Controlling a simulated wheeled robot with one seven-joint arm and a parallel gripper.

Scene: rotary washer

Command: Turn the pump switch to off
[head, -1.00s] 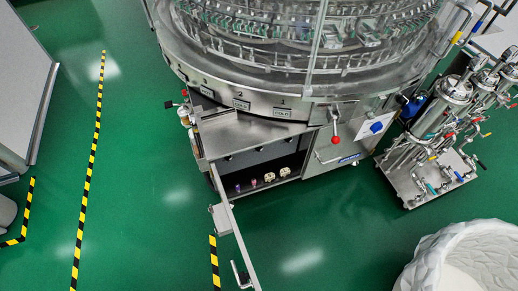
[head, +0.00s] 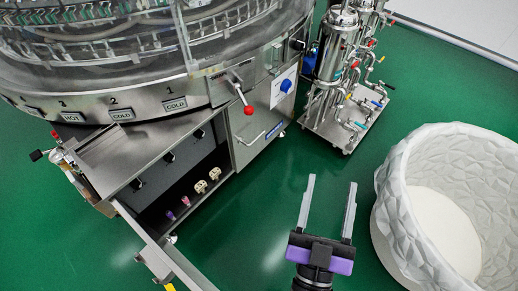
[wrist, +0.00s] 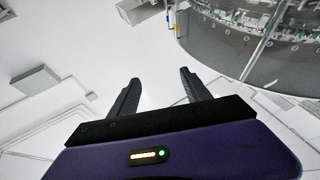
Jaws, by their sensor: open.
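The rotary washer (head: 140,95) stands at the upper left in the head view. Its lower cabinet is open, with several dark knobs (head: 168,157) on the panel inside. I cannot read which one is the pump switch. A blue knob (head: 286,86) sits on the washer's right front panel, beside a red-ball lever (head: 248,110). My gripper (head: 330,185) is open and empty, right of the cabinet and apart from it. In the wrist view my gripper (wrist: 159,78) faces pale walls or ceiling, with part of the washer (wrist: 235,50) at the upper right.
Cream sockets (head: 208,180) and purple plugs (head: 178,208) sit low in the cabinet. A steel filter skid (head: 338,110) stands behind, and a large white tub (head: 400,215) at the right. Green floor is clear between.

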